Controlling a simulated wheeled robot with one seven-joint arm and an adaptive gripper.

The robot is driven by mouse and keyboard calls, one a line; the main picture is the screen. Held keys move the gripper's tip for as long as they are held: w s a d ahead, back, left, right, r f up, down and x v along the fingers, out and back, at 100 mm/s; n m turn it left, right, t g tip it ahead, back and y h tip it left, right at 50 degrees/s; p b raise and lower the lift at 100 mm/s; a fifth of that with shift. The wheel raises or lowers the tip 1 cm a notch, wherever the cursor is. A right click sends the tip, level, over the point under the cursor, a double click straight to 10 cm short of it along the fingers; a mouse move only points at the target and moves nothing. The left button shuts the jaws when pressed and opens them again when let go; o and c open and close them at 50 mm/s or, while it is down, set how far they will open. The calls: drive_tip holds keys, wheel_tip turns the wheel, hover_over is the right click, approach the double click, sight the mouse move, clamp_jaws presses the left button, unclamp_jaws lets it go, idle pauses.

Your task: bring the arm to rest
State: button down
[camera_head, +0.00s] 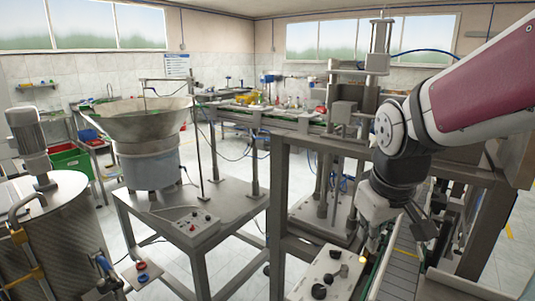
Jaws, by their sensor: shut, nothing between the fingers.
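My arm reaches in from the right edge, with its white and maroon link running down to a dark wrist. My gripper (372,250) hangs at the lower right, pointing down over the front of the machine frame. It is small and dark here, and it is shut with nothing held. It is above and beside a light control box (325,272) with black knobs and a grey conveyor (398,272).
A cap feeder bowl (140,118) stands on a steel table (235,200) with a control panel (193,226). A metal tank (58,240) with a motor is at the left. The machine frame (277,215) and its upright posts crowd my arm. Tiled floor shows between tables.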

drive_tip(key=s+r+m+t, duration=0.1)
drive_tip(key=s+r+m, duration=0.2)
drive_tip(key=s, duration=1.1)
drive_tip(key=shift+s+r+m+t+y+b, duration=0.15)
drive_tip(key=shift+s+m+t+y+b, duration=0.15)
drive_tip(key=shift+m+t+y, duration=0.15)
